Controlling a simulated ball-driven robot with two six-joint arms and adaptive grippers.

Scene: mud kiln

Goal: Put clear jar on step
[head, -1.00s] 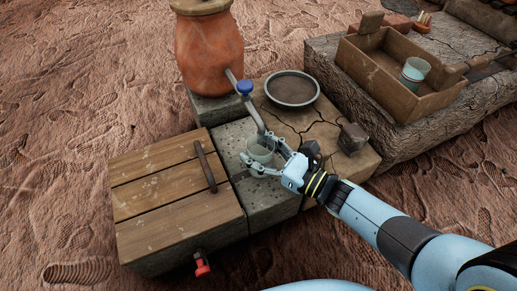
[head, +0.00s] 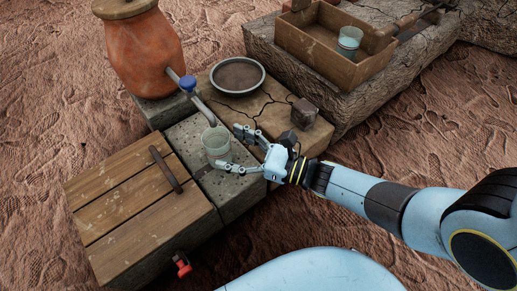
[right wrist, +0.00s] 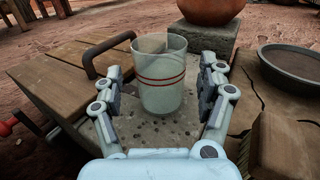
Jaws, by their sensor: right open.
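A clear jar (head: 215,143) with red bands stands upright on the grey speckled stone step (head: 240,190), under the spout of the clay urn. It also shows in the right wrist view (right wrist: 160,85), standing between and a little beyond the spread fingers. My right gripper (head: 237,149) is open just to the right of the jar, with a finger on either side of its near side. In the right wrist view, gaps show between both fingers (right wrist: 163,95) and the jar. My left gripper is not in view.
The orange clay urn (head: 145,55) has a blue-handled tap (head: 188,84). A wooden-lidded box (head: 135,200) adjoins the step at left. A wooden crate (head: 325,50) holds another jar (head: 349,40).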

